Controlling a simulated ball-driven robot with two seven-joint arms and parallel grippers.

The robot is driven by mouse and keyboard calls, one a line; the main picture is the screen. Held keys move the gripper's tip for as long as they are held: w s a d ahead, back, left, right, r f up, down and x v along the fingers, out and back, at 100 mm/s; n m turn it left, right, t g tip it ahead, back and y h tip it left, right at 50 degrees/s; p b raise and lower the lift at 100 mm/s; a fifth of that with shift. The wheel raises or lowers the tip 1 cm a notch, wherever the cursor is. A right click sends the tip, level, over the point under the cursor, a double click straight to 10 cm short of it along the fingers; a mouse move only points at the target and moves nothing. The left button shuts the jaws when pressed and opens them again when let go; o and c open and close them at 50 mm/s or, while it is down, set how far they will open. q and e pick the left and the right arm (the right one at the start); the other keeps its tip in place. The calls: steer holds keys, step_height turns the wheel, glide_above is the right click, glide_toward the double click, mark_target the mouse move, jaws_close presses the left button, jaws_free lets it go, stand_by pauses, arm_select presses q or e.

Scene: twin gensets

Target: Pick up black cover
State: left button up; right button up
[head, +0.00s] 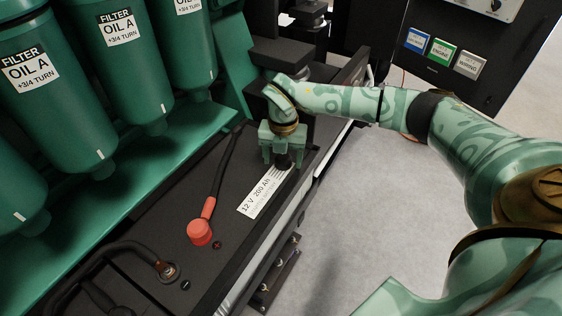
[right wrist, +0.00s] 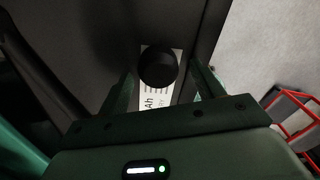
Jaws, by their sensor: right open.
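The black cover (right wrist: 158,67) is a small round black cap in the right wrist view, sitting over the end of the white battery label (right wrist: 154,97). In the head view the black cover (head: 284,162) shows as a dark shape under my right gripper (head: 282,158), partly hidden by it. My right gripper points down at the battery top. In the right wrist view its fingers (right wrist: 163,78) are apart, one on each side of the cover, with visible gaps. My left gripper is not in view.
The battery's dark top (head: 222,165) carries a red terminal cap (head: 200,232) on a black cable and a bare cable terminal (head: 166,269). Green oil filters (head: 128,70) stand along the left. Grey floor (head: 390,230) is open to the right.

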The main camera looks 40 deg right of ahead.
steer(key=shift+f, duration=0.15)
steer(key=c, duration=1)
steer(key=shift+c, duration=0.2)
